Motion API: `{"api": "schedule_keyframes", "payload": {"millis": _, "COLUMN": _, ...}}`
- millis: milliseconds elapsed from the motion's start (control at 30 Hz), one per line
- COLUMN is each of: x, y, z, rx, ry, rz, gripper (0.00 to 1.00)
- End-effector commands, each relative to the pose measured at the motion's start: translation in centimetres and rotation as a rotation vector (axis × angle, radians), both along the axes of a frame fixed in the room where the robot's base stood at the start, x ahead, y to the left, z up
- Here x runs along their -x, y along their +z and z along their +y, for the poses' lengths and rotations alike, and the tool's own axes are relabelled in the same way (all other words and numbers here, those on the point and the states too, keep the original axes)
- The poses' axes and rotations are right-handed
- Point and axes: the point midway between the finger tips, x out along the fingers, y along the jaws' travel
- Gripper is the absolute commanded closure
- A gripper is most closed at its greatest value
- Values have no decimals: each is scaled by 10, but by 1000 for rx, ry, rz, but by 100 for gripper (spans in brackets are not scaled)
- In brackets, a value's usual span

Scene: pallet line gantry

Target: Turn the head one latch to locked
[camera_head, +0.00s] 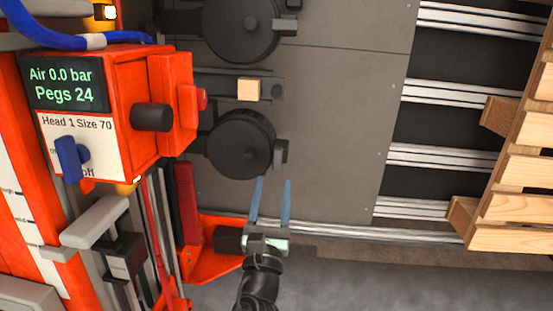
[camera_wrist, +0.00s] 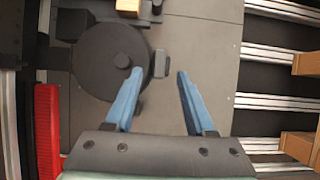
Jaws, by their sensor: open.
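The head one unit is an orange-red box (camera_head: 130,75) at the left of the head view, with a "Head 1 Size 70" label (camera_head: 75,122), a blue lever (camera_head: 70,157) and a black knob (camera_head: 152,117). No part is marked as the latch, so I cannot tell which it is. A black round disc (camera_head: 240,145) has a small grey tab (camera_head: 281,151) on its right side; the tab also shows in the wrist view (camera_wrist: 161,63). My gripper (camera_head: 274,182) is open and empty, its blue fingers pointing at the tab. In the wrist view the tab appears between the fingertips (camera_wrist: 159,72); contact is unclear.
A second black disc (camera_head: 240,25) and a tan block (camera_head: 249,89) lie farther up the grey plate (camera_head: 340,130). A wooden pallet (camera_head: 520,170) stands at the right, beside silver rails (camera_head: 445,155). A red bar (camera_wrist: 47,130) is left of my gripper. The grey plate is clear right of it.

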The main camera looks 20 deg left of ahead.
Motion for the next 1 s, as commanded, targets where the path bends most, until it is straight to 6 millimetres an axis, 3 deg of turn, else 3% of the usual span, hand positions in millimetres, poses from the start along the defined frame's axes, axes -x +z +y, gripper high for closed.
{"api": "schedule_keyframes", "payload": {"millis": 200, "x": -38, "y": 2, "z": 11, "rx": -2, "ry": -1, "rz": -3, "gripper": 45}}
{"api": "schedule_keyframes", "payload": {"millis": 400, "x": -59, "y": 0, "z": 17, "rx": -2, "ry": 0, "rz": 1, "gripper": 45}}
{"api": "schedule_keyframes", "payload": {"millis": 833, "x": -67, "y": 0, "z": 19, "rx": -2, "ry": 1, "rz": 1, "gripper": 45}}
{"api": "schedule_keyframes", "payload": {"millis": 1000, "x": -67, "y": 0, "z": 19, "rx": -2, "ry": 0, "rz": 1, "gripper": 74}}
